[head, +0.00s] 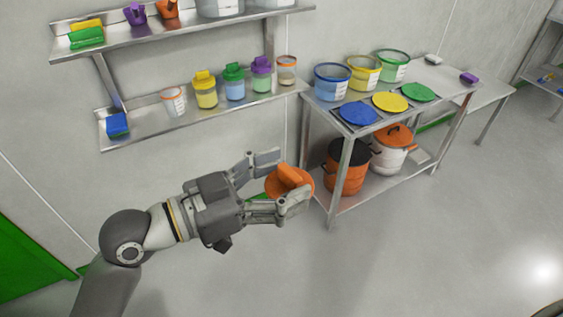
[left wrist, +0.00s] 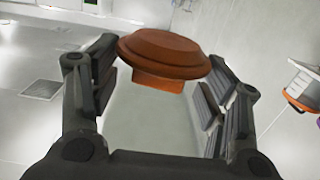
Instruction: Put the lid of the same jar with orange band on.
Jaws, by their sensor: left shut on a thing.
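An orange lid (head: 289,182), a round disc with a raised bar grip, is held between the fingers of my left gripper (head: 280,178). It also shows in the left wrist view (left wrist: 164,55), with the block-shaped grip between the finger pads (left wrist: 160,100). Two open jars with orange bands at their rims stand upright on the lower wall shelf. One, pale with a label (head: 174,103), is at the left; the other, with tan contents (head: 286,72), is at the right end. The lid is apart from both, in front of and below the shelf. My right gripper is not in view.
Yellow, green and purple-topped jars (head: 234,84) stand between the two on the lower shelf (head: 150,130), with a blue block (head: 117,124) at its left end. A steel table (head: 330,110) at right holds buckets and flat lids, with two pots below. Floor in front is clear.

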